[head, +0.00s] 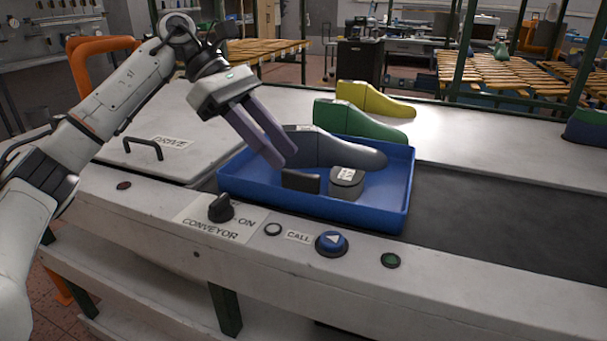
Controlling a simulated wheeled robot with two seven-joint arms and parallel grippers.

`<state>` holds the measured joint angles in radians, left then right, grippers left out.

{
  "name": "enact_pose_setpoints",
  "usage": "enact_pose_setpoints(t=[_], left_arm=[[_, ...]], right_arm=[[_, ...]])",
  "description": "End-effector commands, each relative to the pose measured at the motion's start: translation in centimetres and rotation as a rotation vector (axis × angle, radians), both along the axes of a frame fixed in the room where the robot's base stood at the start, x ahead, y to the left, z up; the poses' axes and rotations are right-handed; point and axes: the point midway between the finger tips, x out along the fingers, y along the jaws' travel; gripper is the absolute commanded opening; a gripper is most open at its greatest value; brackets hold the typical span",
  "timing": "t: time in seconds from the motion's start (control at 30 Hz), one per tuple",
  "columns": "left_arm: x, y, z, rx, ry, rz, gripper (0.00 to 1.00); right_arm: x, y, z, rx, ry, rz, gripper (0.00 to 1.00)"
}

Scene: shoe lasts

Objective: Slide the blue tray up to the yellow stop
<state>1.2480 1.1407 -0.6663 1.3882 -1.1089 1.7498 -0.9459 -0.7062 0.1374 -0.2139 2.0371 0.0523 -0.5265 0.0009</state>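The blue tray (385,217) sits on the dark conveyor belt, left of its bare stretch. A grey shoe last (345,153), a small black block (300,181) and a grey round piece with a white label (346,183) are in it. My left gripper (279,158) reaches in from the left, its two fingers apart with nothing seen between them. Its tips are over the left part of the tray, in front of the grey last's heel; contact is unclear. I cannot make out a yellow stop. My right gripper is out of view.
Green (350,122) and yellow (372,99) lasts stand behind the tray. The front panel has a black knob (221,207), a blue call button (331,243) and a green button (390,260). The belt (490,225) right of the tray is clear.

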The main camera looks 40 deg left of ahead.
Motion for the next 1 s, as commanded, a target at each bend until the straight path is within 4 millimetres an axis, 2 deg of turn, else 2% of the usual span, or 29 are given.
enact_pose_setpoints(t=[0.03, 0.1, 0.3, 0.73, 0.9, 1.0], left_arm=[[0.1, -0.7, -1.0, 0.001, 0.004, -0.004, 0.30], [0.3, -1.7, -1.9, 0.000, 0.004, -0.003, 0.30], [0.8, -3.6, -3.8, -0.002, 0.003, -0.001, 0.30], [1.0, -4.4, -4.4, -0.002, 0.001, 0.000, 0.30], [1.0, -4.4, -4.4, -0.003, 0.001, -0.001, 0.01], [1.0, -4.4, -4.4, -0.003, 0.001, -0.001, 0.00]], right_arm=[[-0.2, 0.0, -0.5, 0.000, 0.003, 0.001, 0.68], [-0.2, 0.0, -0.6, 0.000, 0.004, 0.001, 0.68], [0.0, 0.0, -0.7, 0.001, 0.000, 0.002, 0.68], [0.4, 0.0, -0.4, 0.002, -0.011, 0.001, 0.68], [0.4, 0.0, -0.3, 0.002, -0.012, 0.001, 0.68], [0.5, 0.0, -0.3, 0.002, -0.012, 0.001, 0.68]])
